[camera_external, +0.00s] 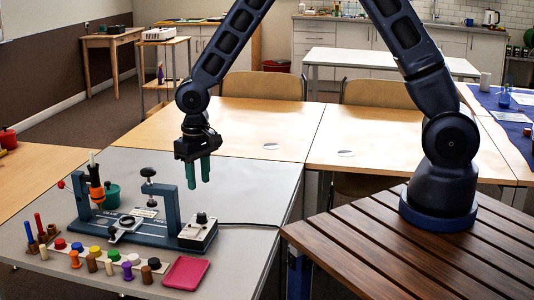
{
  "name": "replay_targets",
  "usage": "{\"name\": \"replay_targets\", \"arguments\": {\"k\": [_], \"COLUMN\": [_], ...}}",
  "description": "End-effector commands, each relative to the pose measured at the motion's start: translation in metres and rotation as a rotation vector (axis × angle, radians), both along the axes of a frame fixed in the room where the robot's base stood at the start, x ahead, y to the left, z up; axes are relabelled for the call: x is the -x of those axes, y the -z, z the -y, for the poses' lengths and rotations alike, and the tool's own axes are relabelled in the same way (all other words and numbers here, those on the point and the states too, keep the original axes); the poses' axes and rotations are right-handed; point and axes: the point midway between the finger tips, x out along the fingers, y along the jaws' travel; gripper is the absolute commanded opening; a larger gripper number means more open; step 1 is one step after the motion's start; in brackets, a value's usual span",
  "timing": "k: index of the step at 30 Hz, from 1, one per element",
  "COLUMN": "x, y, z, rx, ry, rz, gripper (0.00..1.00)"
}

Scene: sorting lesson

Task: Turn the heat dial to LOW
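A small box with a pale top (198,235) sits at the right end of the blue-grey apparatus. A black dial knob (202,217) stands on its top. The dial's markings and its pointer are too small to read. My gripper (198,183) hangs in the air above the box, apart from the knob, with its green fingers pointing down.
The apparatus has a blue upright (172,209) with a black screw knob. An orange-handled tool (96,186) and a green pot (111,196) stand at left. Several coloured pegs and a red tray (186,273) lie in front. A black cable runs right.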

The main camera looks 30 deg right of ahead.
Motion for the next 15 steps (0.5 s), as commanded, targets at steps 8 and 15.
{"name": "replay_targets", "arguments": {"k": [8,15], "x": [0.001,0.001], "y": [0.046,0.08], "z": [0.001,0.001], "rx": [0.004,0.003], "ry": [-0.001,0.0], "rz": [-0.004,-0.002], "gripper": [0.36,0.36]}}
